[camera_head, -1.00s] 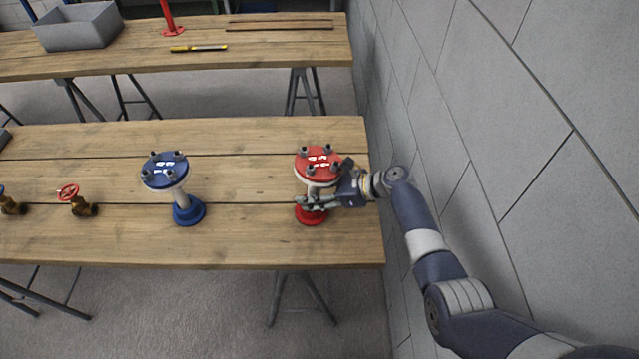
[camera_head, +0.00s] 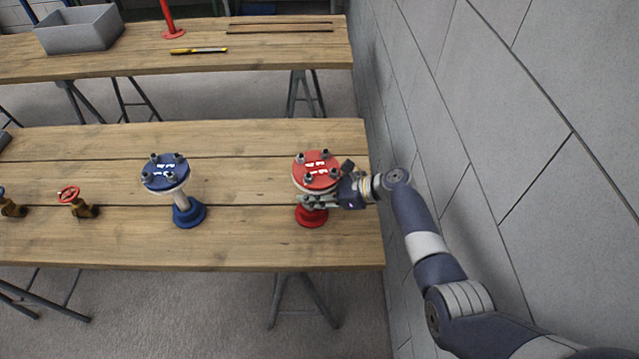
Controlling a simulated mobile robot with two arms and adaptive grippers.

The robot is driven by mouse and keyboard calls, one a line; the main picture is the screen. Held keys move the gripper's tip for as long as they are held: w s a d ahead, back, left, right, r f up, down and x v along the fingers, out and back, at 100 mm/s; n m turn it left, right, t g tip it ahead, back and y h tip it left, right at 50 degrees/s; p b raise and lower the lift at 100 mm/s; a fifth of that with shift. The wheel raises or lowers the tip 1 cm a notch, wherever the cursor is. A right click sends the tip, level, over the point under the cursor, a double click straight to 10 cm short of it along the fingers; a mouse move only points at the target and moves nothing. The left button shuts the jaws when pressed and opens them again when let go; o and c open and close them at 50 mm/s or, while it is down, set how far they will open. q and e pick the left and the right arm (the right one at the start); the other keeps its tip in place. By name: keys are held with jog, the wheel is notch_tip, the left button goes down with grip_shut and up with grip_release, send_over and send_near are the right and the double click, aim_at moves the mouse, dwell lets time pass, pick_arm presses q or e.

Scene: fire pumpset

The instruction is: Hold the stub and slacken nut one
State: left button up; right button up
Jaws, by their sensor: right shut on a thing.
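A red flanged stub (camera_head: 317,170) stands upright near the right end of the near bench. Its round red top carries several dark bolts with nuts and white markings; its red foot (camera_head: 311,217) rests on the wood. My right gripper (camera_head: 318,201) comes in from the right and is shut on the stub's neck, below the top flange. The fingers and the flange hide most of the neck. A blue flanged stub (camera_head: 166,172) with similar nuts stands to the left, untouched. I cannot tell which nut is number one. My left gripper is not in view.
Two brass valves, one with a red handwheel (camera_head: 69,194), sit at the left of the near bench (camera_head: 250,240). The far bench holds a grey bin (camera_head: 78,35) and a yellow tool (camera_head: 198,50). A grey wall (camera_head: 500,130) stands close on the right.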

jog(key=shift+f, duration=0.1)
dwell(0.9)
jog(key=o, duration=0.9)
jog(key=shift+o, duration=0.5)
jog(key=shift+w+f, duration=0.1)
jog(key=shift+w, duration=0.05)
jog(key=shift+d+f, duration=0.1)
jog(key=shift+f, duration=0.05)
jog(key=v, duration=1.2)
